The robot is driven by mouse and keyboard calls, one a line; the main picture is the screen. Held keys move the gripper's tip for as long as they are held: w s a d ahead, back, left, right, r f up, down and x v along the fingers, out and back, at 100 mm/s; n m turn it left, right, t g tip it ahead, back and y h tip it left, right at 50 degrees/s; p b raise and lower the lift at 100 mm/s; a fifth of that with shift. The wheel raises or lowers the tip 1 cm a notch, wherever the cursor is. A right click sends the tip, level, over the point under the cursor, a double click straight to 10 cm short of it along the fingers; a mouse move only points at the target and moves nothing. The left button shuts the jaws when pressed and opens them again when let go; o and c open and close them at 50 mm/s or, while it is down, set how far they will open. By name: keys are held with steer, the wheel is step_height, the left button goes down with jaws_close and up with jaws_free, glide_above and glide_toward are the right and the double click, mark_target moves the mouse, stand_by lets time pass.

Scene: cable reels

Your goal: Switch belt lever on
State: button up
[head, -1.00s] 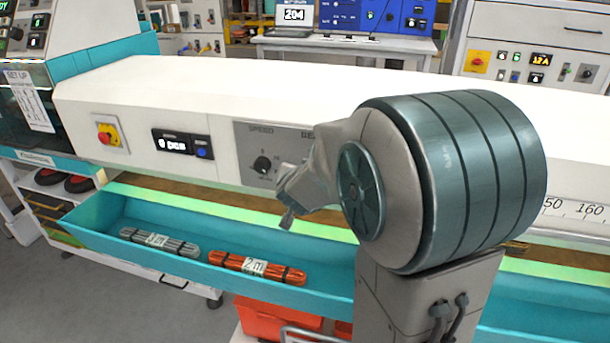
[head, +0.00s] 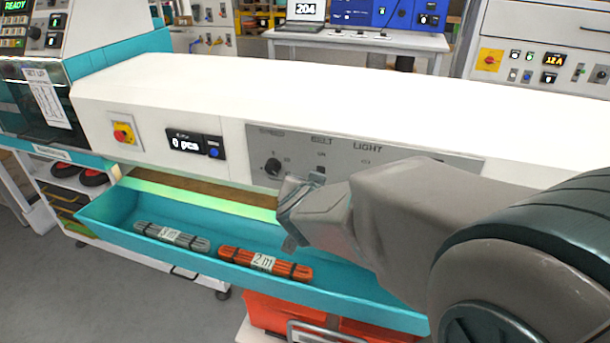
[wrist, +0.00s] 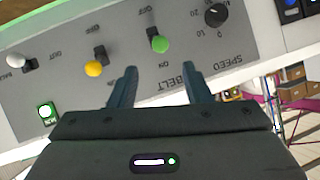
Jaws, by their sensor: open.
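The panel (wrist: 125,45) appears upside down in the wrist view. The belt lever (wrist: 160,43) has a green knob and stands between an OFF and an ON mark, close to the word BELT. Which way it is tilted, I cannot tell. My gripper (wrist: 159,68) is open, its two fingers apart and empty. The green knob shows just beyond the gap between the fingertips, apart from both. In the head view my gripper (head: 301,208) is in front of the panel below the BELT label, and the green knob cannot be made out.
A yellow-knobbed lever (wrist: 94,68) and a white-knobbed lever (wrist: 16,62) are on the same panel. The black speed knob (wrist: 215,15) is on the belt lever's other side. A teal trough (head: 118,222) with grey and orange cable bundles (head: 265,263) runs below the panel.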

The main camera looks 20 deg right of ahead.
steer(key=shift+v, duration=1.25)
steer(key=s+a+f+n+g+y, duration=0.1)
steer(key=s+a+n+g+y, duration=0.25)
steer(key=a+n+y, duration=0.45)
steer(key=s+d+f+g+h, duration=0.1)
steer(key=s+g, duration=0.1)
steer(key=s, duration=0.4)
steer(key=s+d+f+g+h, duration=0.2)
steer(key=s+g, duration=0.1)
steer(key=s, duration=0.3)
steer(key=shift+d, duration=0.15)
steer(key=shift+c, duration=0.8)
